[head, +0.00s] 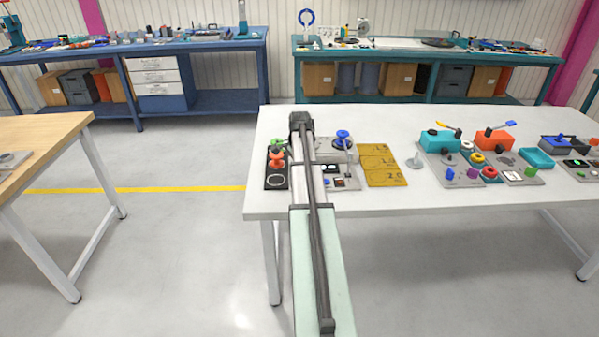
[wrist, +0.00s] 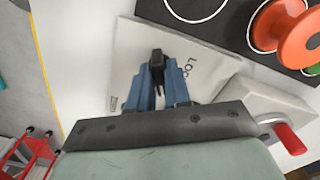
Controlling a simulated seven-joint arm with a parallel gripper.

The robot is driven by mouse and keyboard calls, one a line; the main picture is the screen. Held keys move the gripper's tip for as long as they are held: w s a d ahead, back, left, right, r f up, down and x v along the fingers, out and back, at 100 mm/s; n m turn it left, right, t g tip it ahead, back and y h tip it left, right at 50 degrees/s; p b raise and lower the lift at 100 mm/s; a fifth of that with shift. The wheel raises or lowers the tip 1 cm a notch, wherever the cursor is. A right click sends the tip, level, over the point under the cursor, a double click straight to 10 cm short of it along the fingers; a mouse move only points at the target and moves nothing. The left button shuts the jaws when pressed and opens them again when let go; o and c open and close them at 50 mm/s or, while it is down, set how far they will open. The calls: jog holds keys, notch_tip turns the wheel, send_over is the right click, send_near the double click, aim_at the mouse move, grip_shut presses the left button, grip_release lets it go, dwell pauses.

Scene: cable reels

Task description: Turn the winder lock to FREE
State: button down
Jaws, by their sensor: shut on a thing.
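The winder lock (wrist: 156,57) shows in the wrist view as a small dark knob on a light plate (wrist: 130,68). The letters "LOC" are readable to the right of it, cut off by my finger. A small label at the plate's left edge is too small to read. My gripper (wrist: 158,78) has blue fingers, and they are shut on the dark knob. Which way the knob points is hard to tell behind the fingers. In the head view my arm hides the lock and the gripper.
An orange reel (wrist: 300,35) stands on a black panel to the right of the fingers. A red-handled crank (wrist: 290,138) sticks out at lower right. In the head view a blue-topped device (head: 343,137) and yellow plates (head: 380,165) lie right of my arm on the white table (head: 400,197).

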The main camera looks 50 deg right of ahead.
jog(key=m, duration=0.6)
jog(key=c, duration=1.1)
grip_release()
